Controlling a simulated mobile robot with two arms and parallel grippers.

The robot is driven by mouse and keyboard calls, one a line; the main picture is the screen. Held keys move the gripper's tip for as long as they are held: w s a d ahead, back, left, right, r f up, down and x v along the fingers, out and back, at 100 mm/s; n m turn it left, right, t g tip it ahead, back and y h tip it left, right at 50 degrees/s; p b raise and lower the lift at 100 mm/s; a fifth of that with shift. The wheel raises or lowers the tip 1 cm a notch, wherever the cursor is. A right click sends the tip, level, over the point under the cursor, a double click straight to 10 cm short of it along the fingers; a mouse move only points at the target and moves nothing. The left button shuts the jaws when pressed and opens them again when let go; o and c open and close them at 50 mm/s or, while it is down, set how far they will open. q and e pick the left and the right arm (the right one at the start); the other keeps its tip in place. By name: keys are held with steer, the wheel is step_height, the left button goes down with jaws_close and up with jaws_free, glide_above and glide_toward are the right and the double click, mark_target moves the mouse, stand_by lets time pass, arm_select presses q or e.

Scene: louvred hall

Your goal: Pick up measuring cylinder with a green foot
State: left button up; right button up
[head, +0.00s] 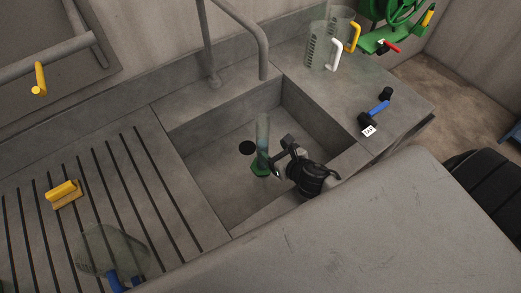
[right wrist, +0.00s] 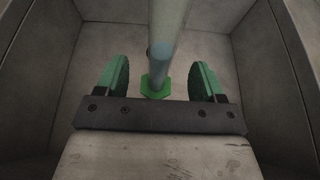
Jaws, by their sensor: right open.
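The measuring cylinder (head: 262,135) is a clear tube standing upright in the sink basin on a green foot (head: 261,170). In the right wrist view the cylinder (right wrist: 166,35) rises ahead of the jaws, its green foot (right wrist: 155,87) showing between and beyond the fingertips. My right gripper (head: 279,160) is over the basin just right of the cylinder, and its two green-padded fingers (right wrist: 158,78) are apart with nothing held. I cannot tell whether a finger touches the tube. My left gripper is not in view.
A grey tap (head: 262,45) arches over the back. Clear jugs with white (head: 334,55) and yellow (head: 352,38) handles stand at back right.

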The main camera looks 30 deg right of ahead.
mark_target(267, 142)
steer(key=shift+x, duration=1)
steer(key=shift+w+f, duration=0.1)
steer(key=shift+w, duration=0.25)
steer(key=x, duration=0.2)
steer(key=p+x, duration=0.1)
steer(key=shift+w+d+f, duration=0.1)
steer(key=shift+w+d, duration=0.05)
steer(key=shift+w, duration=0.25)
steer(key=shift+w+f, duration=0.35)
steer(key=shift+w, duration=0.25)
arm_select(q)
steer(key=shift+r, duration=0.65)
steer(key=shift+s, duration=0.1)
arm_select(e)
steer(key=shift+c, duration=0.4)
steer(key=shift+s, duration=0.1)
steer(key=shift+c, duration=1.1)
steer(key=c, duration=0.9)
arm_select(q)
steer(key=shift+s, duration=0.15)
arm_select(e)
jaws_close()
